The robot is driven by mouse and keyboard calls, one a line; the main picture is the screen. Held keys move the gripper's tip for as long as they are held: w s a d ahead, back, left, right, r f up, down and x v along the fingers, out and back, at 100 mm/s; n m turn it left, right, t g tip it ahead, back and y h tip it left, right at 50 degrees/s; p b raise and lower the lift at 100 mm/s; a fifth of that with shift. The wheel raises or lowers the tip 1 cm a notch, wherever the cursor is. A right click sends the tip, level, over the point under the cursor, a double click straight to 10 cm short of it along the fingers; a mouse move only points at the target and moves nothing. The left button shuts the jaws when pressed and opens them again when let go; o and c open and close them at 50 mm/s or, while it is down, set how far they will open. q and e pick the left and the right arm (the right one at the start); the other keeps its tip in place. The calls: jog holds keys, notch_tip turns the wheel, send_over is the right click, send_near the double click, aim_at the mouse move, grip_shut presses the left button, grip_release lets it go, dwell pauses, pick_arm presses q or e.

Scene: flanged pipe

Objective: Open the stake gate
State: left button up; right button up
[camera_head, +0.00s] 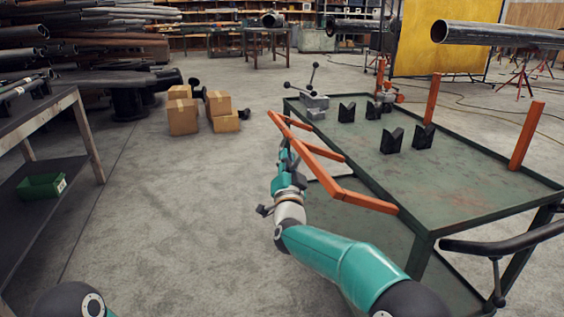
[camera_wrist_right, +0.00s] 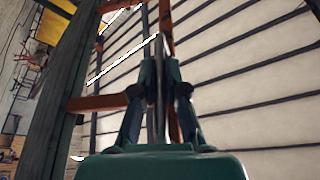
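The stake gate (camera_head: 318,150) is an orange frame along the left side of the green cart (camera_head: 430,225). Its long rail stands out from the cart edge, and short bars run from it back towards the cart. My right gripper (camera_head: 288,158) is just left of the long rail, partly hidden by its own wrist. In the right wrist view the fingers (camera_wrist_right: 160,70) are close together with a narrow grey strip between them. Orange bars (camera_wrist_right: 102,103) show behind and left of them. Whether the fingers touch the gate is unclear. My left gripper is not in view.
Black V-blocks (camera_head: 391,140) and a grey clamp with levers (camera_head: 314,101) sit on the cart. Orange posts (camera_head: 526,136) stand upright at its far side. Cardboard boxes (camera_head: 183,117) and a dark workbench (camera_head: 35,125) are at left. The floor between is clear.

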jog(key=o, duration=0.4)
jog(key=shift+d+r, duration=0.15)
jog(key=shift+r, duration=0.1)
jog(key=shift+o, duration=0.2)
jog(key=shift+f, duration=0.1)
jog(key=shift+s, duration=0.15)
jog(key=v, duration=1.1)
jog(key=shift+s+f, duration=0.2)
jog(key=shift+s, duration=0.15)
